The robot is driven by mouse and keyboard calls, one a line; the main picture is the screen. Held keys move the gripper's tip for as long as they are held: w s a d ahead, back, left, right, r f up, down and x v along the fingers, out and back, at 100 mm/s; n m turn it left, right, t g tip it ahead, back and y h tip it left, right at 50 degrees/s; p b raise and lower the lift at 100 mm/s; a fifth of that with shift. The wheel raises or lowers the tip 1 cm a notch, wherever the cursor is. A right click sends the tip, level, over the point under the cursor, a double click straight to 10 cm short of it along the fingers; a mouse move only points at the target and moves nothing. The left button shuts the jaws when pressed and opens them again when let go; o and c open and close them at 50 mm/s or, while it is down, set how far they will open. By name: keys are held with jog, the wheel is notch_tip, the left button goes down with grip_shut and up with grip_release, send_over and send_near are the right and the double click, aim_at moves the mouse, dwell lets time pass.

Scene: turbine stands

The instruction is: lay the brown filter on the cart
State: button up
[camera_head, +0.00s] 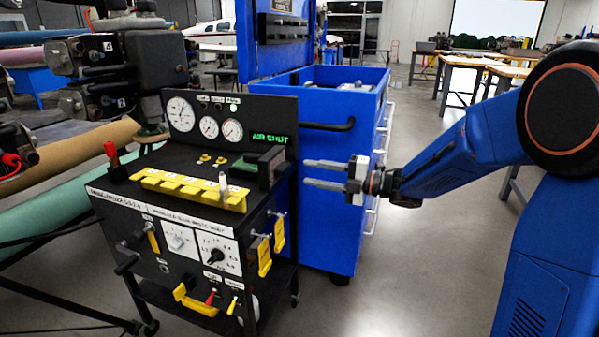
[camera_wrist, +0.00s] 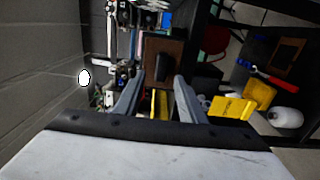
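My gripper (camera_head: 326,174) is at the right of the black cart (camera_head: 110,190), pointing left, with its two fingers apart and nothing between them. Its open fingers also show in the wrist view (camera_wrist: 157,95). A brown, flat piece with a dark block on it (camera_wrist: 162,60) lies beyond the fingertips in the wrist view. In the head view a dark green and brownish block (camera_head: 268,166) sits on the cart's top near its right edge. A second brown square (camera_wrist: 286,57) shows at the right of the wrist view. I cannot tell which of these is the brown filter.
The cart's top carries a yellow strip (camera_head: 190,189) and a gauge panel (camera_head: 203,128) reading "AIR SHUT". A blue tool chest (camera_head: 333,215) stands close behind the gripper. Dark machinery (camera_head: 125,75) is at left. Open floor (camera_head: 430,260) lies at right.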

jog(key=d+r+m+t+h, duration=0.2)
jog(key=d+m+t+h, duration=0.25)
jog(key=d+m, duration=0.2)
jog(key=d+r+m+t+h, duration=0.3)
jog(key=d+m+t+h, duration=0.15)
jog(key=d, duration=0.35)
jog(key=s+d+f+m+g+h, duration=0.2)
jog(key=s+d+m+h, duration=0.6)
jog(key=d+m, duration=0.25)
jog(key=s+f+m+g, duration=0.2)
jog(key=s+f+m, duration=0.1)
jog(key=s, duration=0.6)
jog(key=s+f+m+g, duration=0.3)
jog(key=s+f+m, duration=0.1)
jog(key=s, duration=0.6)
jog(key=s+f+m+g, duration=0.3)
jog(key=s+f, duration=0.2)
jog(key=s, duration=0.5)
jog(key=shift+s, duration=0.15)
